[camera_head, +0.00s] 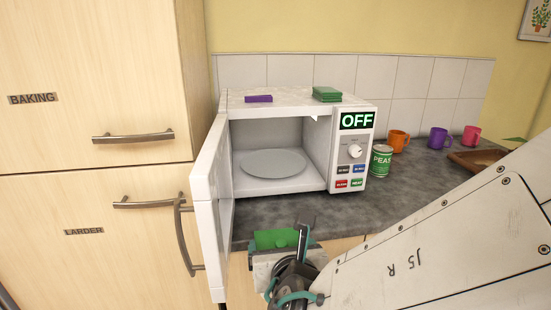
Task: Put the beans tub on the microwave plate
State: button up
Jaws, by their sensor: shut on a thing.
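The microwave (318,150) stands on the counter with its door (207,215) swung open to the left. Its round grey plate (272,165) lies bare inside on the cavity floor. My gripper (300,246) is low in front of the microwave, right of the open door, and is shut on a tub with a green top (274,239). I take it for the beans tub; no label on it can be read. It is below the level of the plate in the picture and outside the cavity. Part of the tub is hidden by my gripper.
A PEAS can (381,161) stands close to the microwave's right side. Orange (398,140), purple (437,138) and pink (471,136) mugs and a brown tray (478,160) are farther right. Purple (258,99) and green (326,94) items lie on the microwave. The display reads OFF.

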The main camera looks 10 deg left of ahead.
aim_at(273, 161)
jog(key=u, duration=0.05)
jog(key=i, duration=1.3)
jog(key=u, duration=0.15)
